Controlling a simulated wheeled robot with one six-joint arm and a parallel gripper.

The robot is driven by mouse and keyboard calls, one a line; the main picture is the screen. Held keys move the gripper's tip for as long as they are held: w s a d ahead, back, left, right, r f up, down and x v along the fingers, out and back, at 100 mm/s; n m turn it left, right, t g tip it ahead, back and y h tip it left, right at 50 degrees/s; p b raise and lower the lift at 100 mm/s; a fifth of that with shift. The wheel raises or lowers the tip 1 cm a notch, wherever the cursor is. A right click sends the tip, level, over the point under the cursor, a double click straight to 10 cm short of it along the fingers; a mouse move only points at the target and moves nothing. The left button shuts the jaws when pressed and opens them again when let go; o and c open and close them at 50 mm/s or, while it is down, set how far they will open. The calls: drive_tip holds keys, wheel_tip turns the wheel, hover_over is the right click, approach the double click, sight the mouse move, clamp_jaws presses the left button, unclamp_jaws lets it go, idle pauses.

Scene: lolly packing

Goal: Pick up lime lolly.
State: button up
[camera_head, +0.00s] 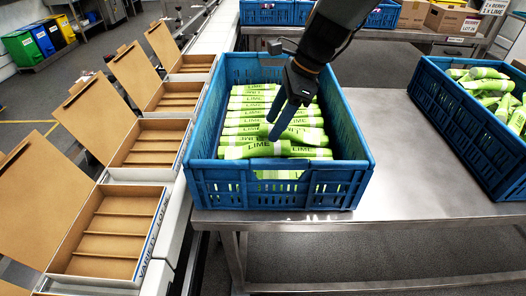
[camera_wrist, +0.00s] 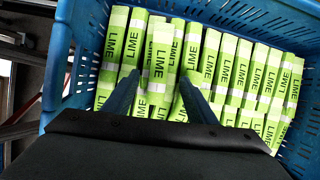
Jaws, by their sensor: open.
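Several lime-green lollies marked LIME lie in rows in a blue crate (camera_head: 212,172) in the middle of the head view. My gripper (camera_head: 284,122) reaches down into the crate over the lollies. In the wrist view my gripper (camera_wrist: 157,92) is open, with one blue finger on each side of the lolly. I cannot tell whether the fingers touch it.
Open cardboard boxes with dividers (camera_head: 110,232) stand in a line at the left, lids raised. A second blue crate (camera_head: 455,105) with loosely piled green lollies stands at the right. The steel table (camera_head: 405,160) is bare between the crates. The crate's walls (camera_wrist: 57,65) rise around my gripper.

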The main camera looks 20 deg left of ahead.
sight(262, 144)
drive_tip(key=p+x, duration=0.2)
drive_tip(key=x, duration=0.5)
drive_tip(key=shift+s+f, duration=0.1)
drive_tip(key=shift+s, duration=0.05)
drive_tip(key=shift+c, duration=0.3)
drive_tip(key=c, duration=1.1)
